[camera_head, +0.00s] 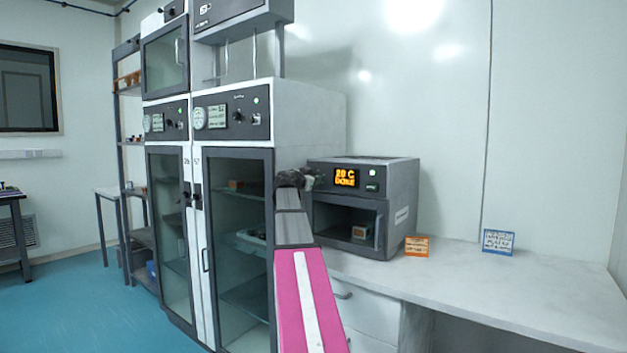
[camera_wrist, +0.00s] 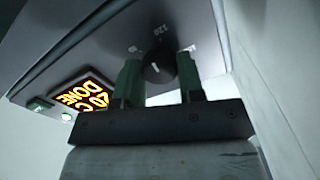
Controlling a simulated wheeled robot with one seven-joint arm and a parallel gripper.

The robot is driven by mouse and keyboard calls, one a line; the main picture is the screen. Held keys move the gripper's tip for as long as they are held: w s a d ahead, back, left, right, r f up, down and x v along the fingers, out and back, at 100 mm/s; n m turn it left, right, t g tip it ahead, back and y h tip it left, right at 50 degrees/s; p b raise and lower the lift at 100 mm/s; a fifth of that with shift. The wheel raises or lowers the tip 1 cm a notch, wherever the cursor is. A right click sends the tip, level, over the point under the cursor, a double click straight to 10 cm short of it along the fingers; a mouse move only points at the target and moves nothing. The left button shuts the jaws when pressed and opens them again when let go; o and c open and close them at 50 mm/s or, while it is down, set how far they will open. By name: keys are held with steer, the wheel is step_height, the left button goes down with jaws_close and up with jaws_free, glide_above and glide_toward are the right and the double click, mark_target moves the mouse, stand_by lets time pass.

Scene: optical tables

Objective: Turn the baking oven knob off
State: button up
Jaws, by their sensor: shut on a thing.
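The baking oven (camera_head: 407,193) is a small grey box on the white counter, with a dark front panel and a glass door. Its orange display (camera_head: 345,177) also shows in the wrist view (camera_wrist: 83,94) and reads "20 C DONE". The round black knob (camera_wrist: 156,62) shows in the wrist view with a white mark on it and a "120" label beside it. My gripper (camera_wrist: 160,80) is shut on the knob, one green finger on either side. In the head view my gripper (camera_head: 309,178) is at the oven panel's left end and hides the knob.
Tall cabinets (camera_head: 236,240) with glass doors stand directly left of the oven. An orange card (camera_head: 417,246) and a blue card (camera_head: 498,241) stand on the counter (camera_head: 480,285) to its right. The counter's right side is clear.

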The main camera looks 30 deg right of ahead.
steer(key=shift+s+m, duration=0.1)
steer(key=shift+m, duration=17.2)
steer(key=o, duration=0.9)
steer(key=shift+a, duration=0.15)
